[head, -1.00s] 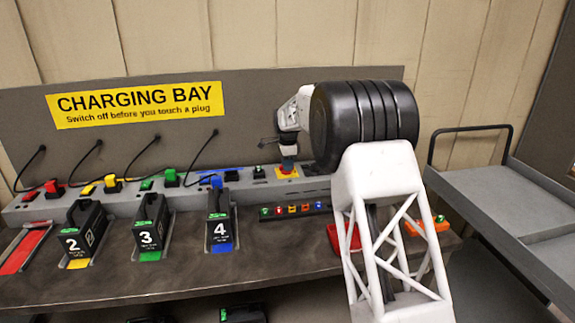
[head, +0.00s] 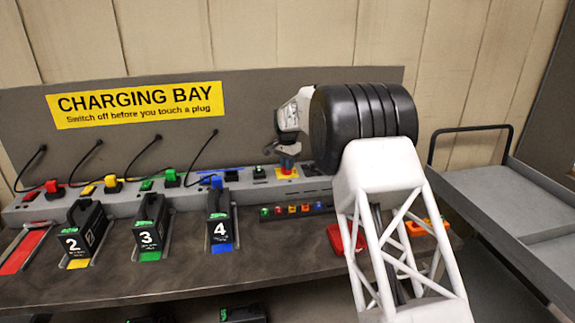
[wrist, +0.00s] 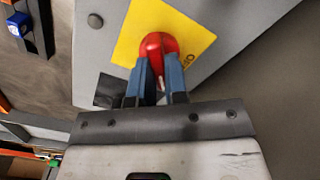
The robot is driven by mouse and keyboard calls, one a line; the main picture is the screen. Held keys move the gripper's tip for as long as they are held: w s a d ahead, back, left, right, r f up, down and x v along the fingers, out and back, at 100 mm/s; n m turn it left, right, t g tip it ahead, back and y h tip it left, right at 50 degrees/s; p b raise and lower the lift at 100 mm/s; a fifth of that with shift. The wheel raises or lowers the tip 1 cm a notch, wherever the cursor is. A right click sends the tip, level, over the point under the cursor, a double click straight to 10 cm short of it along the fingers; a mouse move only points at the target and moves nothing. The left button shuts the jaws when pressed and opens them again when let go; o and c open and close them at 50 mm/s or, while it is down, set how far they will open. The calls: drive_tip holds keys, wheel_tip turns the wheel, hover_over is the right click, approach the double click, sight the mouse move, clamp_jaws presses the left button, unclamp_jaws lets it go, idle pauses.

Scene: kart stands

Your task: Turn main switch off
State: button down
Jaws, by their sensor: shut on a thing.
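The main switch is a red handle (wrist: 158,45) on a yellow plate (wrist: 196,43) in the wrist view. In the head view the yellow plate (head: 294,174) sits on the grey charging ledge, right of battery 4. My gripper (wrist: 158,82) is shut on the red handle, with a blue finger on each side of it. In the head view my gripper (head: 287,163) reaches down to the plate from above. The fingers hide part of the handle. The lettering on the plate is mostly hidden, so I cannot tell the switch's setting.
Black batteries numbered 2 (head: 82,232), 3 (head: 150,228) and 4 (head: 220,220) stand on the bench (head: 200,272) at left. Red, yellow, green and blue plugs with black cables line the ledge. Coloured buttons (head: 292,209) sit below the switch. A grey cart (head: 490,190) stands at right.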

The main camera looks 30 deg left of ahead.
drive_tip(key=n, duration=0.5)
drive_tip(key=shift+a+r+n, duration=0.1)
drive_tip(key=shift+r+n, duration=0.05)
drive_tip(key=shift+n, duration=0.15)
drive_tip(key=shift+a+n, duration=0.1)
drive_tip(key=shift+n, duration=2.1)
drive_tip(key=c, duration=1.1)
unclamp_jaws()
drive_tip(key=shift+c, duration=0.2)
drive_tip(key=shift+r, duration=3.85)
